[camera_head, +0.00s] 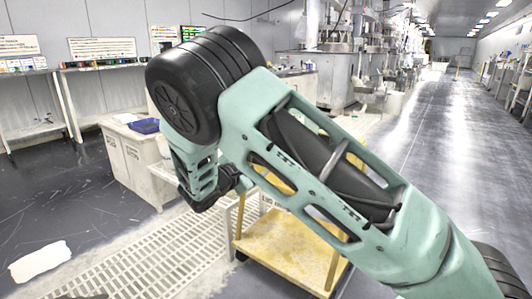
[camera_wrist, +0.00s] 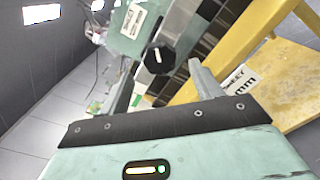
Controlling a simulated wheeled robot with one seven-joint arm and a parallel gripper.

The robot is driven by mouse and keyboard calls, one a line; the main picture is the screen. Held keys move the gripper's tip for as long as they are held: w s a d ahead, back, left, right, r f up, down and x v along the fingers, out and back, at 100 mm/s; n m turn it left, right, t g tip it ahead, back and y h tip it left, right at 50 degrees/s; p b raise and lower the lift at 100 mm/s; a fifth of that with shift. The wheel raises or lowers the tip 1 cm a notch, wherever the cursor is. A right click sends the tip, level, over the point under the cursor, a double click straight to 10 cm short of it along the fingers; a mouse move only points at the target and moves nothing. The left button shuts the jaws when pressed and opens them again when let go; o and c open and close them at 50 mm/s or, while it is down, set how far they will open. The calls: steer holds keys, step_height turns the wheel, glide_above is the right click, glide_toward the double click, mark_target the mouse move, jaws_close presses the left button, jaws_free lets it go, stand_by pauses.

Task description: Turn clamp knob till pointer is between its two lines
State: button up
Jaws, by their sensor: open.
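The pointer stands close to upright in the picture. I cannot make out the two lines around it. My gripper (camera_wrist: 164,84) is open, with one finger to the lower left of the knob and one to the lower right. Nothing is between the fingers, and they look apart from the knob.
A yellow cart (camera_head: 283,252) stands below my arm, and its yellow frame (camera_wrist: 232,48) is close at the right in the wrist view. A white cabinet with a blue tray (camera_head: 146,126) stands to the left. Open floor (camera_head: 440,130) lies to the right.

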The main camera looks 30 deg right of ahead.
steer(key=p+v, duration=0.2)
steer(key=v, duration=0.9)
steer(key=shift+a, duration=0.15)
steer(key=s+a+f+m+g+y, duration=0.25)
steer(key=s+g+y, duration=0.4)
steer(key=s, duration=0.65)
steer(key=s+a+r+m+y, duration=0.1)
steer(key=s+a+y, duration=0.25)
steer(key=s, duration=0.35)
steer(key=s+a+r+y, duration=0.1)
steer(key=s+a+y, duration=0.25)
steer(key=s, duration=0.25)
steer(key=s+a+r+m+y, duration=0.1)
steer(key=s+a+r+y, duration=0.2)
steer(key=s, duration=0.4)
step_height(320, 180, up, 31)
steer(key=y+p, duration=0.1)
steer(key=p, duration=3.1)
steer(key=shift+s+f+p, duration=0.15)
steer(key=shift+s+p, duration=0.05)
steer(key=shift+p, duration=0.1)
steer(key=shift+c, duration=0.2)
